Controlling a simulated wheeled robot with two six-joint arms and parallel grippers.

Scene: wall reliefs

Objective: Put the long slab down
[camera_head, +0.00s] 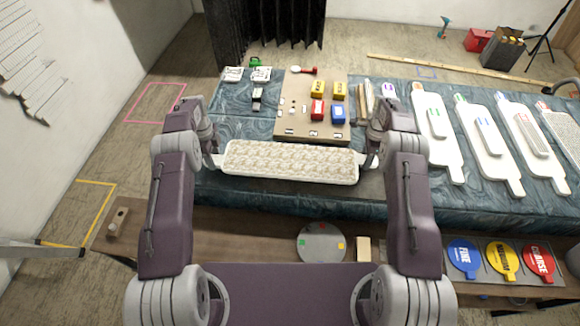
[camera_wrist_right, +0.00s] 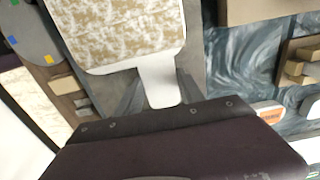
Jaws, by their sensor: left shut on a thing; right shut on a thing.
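The long slab (camera_head: 290,161) is a white-rimmed board with a mottled beige and white face and a tab at each end. It lies level between my two grippers, over the front part of the blue marbled table. My left gripper (camera_head: 215,160) is shut on its left tab. My right gripper (camera_head: 367,160) is shut on its right tab. In the right wrist view the slab (camera_wrist_right: 120,30) and its white tab (camera_wrist_right: 158,85) show, with the tab between the fingers of my right gripper (camera_wrist_right: 160,95). I cannot tell whether the slab touches the table.
A tan board (camera_head: 290,122) with red, blue and yellow blocks lies behind the slab. Several white paddle-shaped boards (camera_head: 437,140) lie to the right. A round grey plate (camera_head: 321,243) and blue, yellow and red discs (camera_head: 502,260) lie on the lower front shelf.

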